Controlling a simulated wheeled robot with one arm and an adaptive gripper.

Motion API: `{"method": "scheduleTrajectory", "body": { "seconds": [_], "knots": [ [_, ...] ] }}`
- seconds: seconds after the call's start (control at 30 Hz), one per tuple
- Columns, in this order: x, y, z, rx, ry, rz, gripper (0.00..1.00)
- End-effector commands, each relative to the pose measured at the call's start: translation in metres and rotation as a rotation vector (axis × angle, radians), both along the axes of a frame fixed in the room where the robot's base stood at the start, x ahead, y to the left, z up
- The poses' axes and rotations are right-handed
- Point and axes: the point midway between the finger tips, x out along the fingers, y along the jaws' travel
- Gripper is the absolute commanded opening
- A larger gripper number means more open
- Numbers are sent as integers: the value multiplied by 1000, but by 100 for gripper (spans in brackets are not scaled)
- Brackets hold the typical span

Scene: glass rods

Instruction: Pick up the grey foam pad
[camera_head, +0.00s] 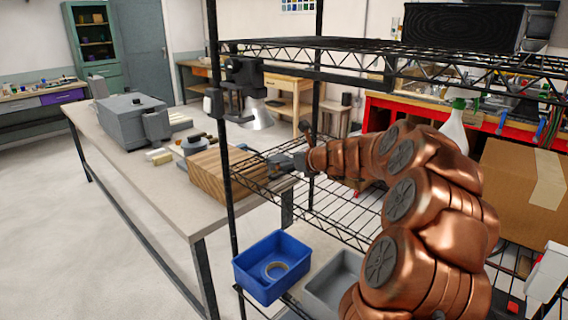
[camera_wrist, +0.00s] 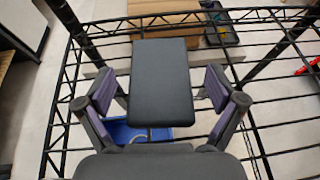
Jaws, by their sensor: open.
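The grey foam pad (camera_wrist: 160,82) is a dark grey rectangular block in the middle of the wrist view, over the black wire shelf (camera_wrist: 265,125). My gripper (camera_wrist: 160,88) is open, with one purple-lined finger on each side of the pad. A gap shows between the pad and each finger, so they look apart. The pad's near end lies close to my dark palm; whether they touch I cannot tell. In the head view my gripper (camera_head: 284,165) reaches over the wire shelf from the right, and the pad is hard to make out there.
Black shelf posts (camera_head: 220,150) stand close to my gripper. Another wire shelf (camera_head: 330,44) is above. A blue bin (camera_head: 244,272) and a grey bin (camera_head: 316,296) are below. A table with a striped wooden block (camera_head: 205,176) stands behind. A cardboard box (camera_head: 515,190) is at right.

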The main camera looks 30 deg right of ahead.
Motion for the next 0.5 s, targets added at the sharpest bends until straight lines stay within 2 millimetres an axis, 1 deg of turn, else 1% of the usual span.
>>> {"method": "scheduleTrajectory", "body": {
  "seconds": [0.1, 0.13, 0.5],
  "knots": [
    [0, 0, 0, 0, 0, 0, 94],
    [0, 0, 0, 0, 0, 0, 92],
    [0, 0, 0, 0, 0, 1, 53]
  ]
}}
